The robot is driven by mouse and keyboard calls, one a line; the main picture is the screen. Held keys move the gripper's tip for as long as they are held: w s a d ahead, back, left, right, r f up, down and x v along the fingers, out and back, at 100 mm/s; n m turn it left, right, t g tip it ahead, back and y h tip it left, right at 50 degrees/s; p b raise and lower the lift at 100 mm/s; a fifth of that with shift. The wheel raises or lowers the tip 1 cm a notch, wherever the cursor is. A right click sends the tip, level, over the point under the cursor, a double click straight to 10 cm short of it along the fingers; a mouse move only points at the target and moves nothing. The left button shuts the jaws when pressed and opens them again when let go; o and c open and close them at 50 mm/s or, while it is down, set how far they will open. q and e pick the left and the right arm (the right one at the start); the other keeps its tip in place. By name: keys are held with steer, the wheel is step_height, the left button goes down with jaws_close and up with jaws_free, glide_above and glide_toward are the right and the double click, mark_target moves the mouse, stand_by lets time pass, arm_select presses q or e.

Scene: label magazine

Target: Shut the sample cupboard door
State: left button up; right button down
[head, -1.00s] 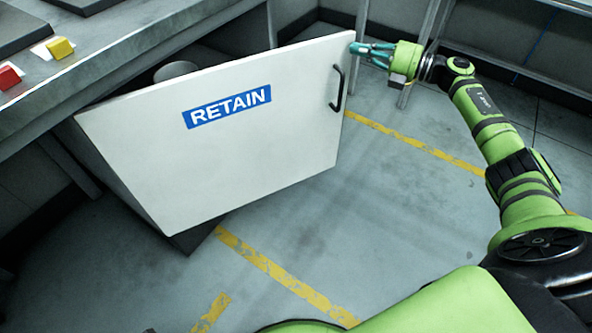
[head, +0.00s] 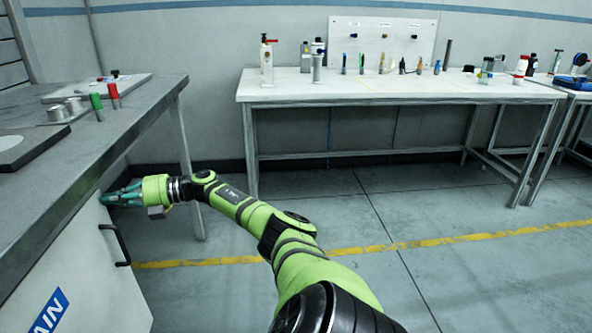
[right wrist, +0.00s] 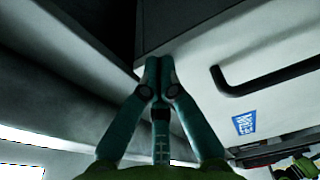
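The white cupboard door (head: 85,275) shows at the lower left of the head view, partly cut off, with a black handle (head: 115,246) and a blue label (head: 50,312). Its handle-side edge lies close to the bench front. My right gripper (head: 108,197) is at the door's top corner, above the handle. In the right wrist view, the fingertips (right wrist: 157,64) are together with nothing between them, at the door's corner; contact is unclear. The door face (right wrist: 230,55) and handle (right wrist: 265,72) are to their right. A dark gap shows beside the door's edge. My left gripper is out of view.
The grey bench (head: 130,115) overhangs the door, with a green and a red object (head: 112,94) on top. A bench leg (head: 186,170) stands just beyond my right gripper. A long white table (head: 400,92) stands at the back. The floor in between is clear.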

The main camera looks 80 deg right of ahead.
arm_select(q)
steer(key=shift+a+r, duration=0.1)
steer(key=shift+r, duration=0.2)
arm_select(e)
steer(key=shift+w+r, duration=0.2)
steer(key=shift+r, duration=0.15)
